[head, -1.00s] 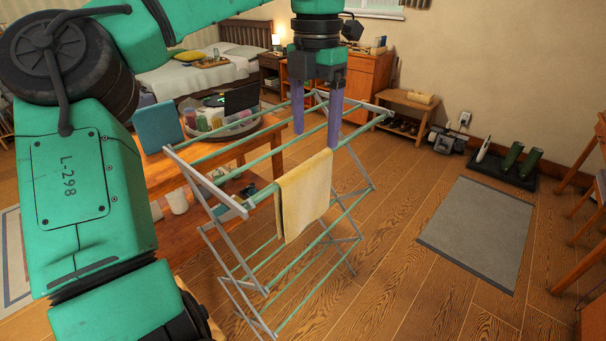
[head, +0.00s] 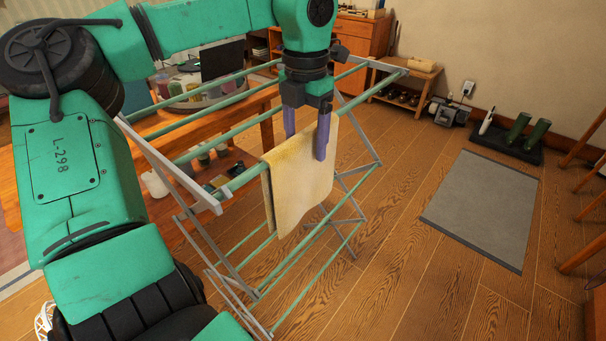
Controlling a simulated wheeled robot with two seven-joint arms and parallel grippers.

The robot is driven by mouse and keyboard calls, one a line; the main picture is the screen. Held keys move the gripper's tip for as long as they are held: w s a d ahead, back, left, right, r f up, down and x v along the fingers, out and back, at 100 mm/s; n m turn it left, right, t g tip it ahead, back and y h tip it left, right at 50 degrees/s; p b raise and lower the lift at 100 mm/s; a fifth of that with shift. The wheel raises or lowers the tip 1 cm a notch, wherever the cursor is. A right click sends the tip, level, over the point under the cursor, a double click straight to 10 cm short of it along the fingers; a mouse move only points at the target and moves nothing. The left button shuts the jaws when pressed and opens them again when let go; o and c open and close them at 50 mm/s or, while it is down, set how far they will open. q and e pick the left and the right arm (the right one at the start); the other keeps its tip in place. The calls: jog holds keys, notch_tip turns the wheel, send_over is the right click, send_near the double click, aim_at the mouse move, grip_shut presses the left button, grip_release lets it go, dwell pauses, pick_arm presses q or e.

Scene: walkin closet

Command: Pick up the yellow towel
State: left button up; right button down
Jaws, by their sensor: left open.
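The yellow towel (head: 298,186) hangs folded over the front rail of a drying rack (head: 185,178) in the head view. My left gripper (head: 306,146) points down at the towel's upper edge, with its purple fingers apart. One finger overlaps the towel's right part in the picture, and the other is at its top edge near the rail. I cannot tell whether the fingers touch the cloth. The gripper is open. My right gripper is not in view.
A wooden table (head: 150,128) with jars and a dark screen (head: 222,60) stands behind the rack. A grey mat (head: 480,205) lies on the floor at right. A low bench (head: 405,76) and boot tray (head: 505,142) stand along the wall.

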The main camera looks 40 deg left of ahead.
aim_at(303, 176)
pick_arm(q)
jog(key=f, duration=0.5)
jog(key=shift+s+a+f, duration=0.1)
jog(key=shift+s, duration=0.1)
grip_shut()
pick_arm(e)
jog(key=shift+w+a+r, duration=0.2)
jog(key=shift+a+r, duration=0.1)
